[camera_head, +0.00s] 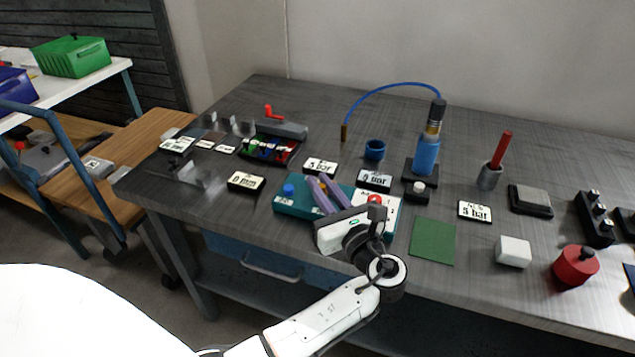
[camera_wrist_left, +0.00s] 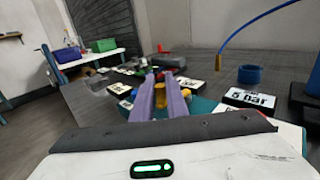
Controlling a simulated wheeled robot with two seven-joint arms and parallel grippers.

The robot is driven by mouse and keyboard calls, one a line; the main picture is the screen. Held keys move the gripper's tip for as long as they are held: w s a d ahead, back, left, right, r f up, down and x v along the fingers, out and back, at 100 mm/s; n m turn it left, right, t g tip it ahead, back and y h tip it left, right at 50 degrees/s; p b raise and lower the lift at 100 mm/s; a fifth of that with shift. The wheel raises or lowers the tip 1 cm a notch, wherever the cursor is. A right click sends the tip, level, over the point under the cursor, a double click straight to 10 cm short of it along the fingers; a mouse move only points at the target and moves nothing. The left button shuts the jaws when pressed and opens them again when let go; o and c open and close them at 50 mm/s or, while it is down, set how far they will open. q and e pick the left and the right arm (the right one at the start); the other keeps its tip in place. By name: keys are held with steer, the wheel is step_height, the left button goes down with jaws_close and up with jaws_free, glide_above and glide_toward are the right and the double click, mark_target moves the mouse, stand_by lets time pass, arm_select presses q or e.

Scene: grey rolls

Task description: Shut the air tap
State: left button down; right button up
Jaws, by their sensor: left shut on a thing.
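A teal box (camera_head: 287,208) lies near the front edge of the grey table, with a blue knob (camera_head: 288,189) on its left and a red button (camera_head: 375,199) on its right. My left gripper (camera_head: 323,184) reaches over its middle, its two purple fingers shut on a yellow piece. In the left wrist view the yellow piece (camera_wrist_left: 160,97) shows between the fingers. It looks like a tap part on the box, but the fingers hide most of it and I cannot tell how it is turned. My right gripper is not in view.
White "bar" labels (camera_head: 374,179) stand around the box. A blue pump (camera_head: 426,155) with a blue hose (camera_head: 392,86) stands behind to the right. A red-handled device (camera_head: 284,127) stands at the back left. A green mat (camera_head: 433,242) and a white block (camera_head: 513,251) lie to the right.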

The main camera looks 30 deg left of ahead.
arm_select(q)
steer(key=shift+w+d+n+g+y+b, duration=0.1)
steer(key=shift+d+n+g+y+b, duration=0.25)
steer(key=shift+n+g, duration=0.3)
steer(key=shift+d+n+g+y, duration=0.15)
steer(key=shift+n+g+y, duration=0.3)
steer(key=shift+g, duration=0.4)
steer(key=c, duration=1.7)
jaws_free()
steer(key=shift+c, duration=0.2)
steer(key=shift+d, duration=0.1)
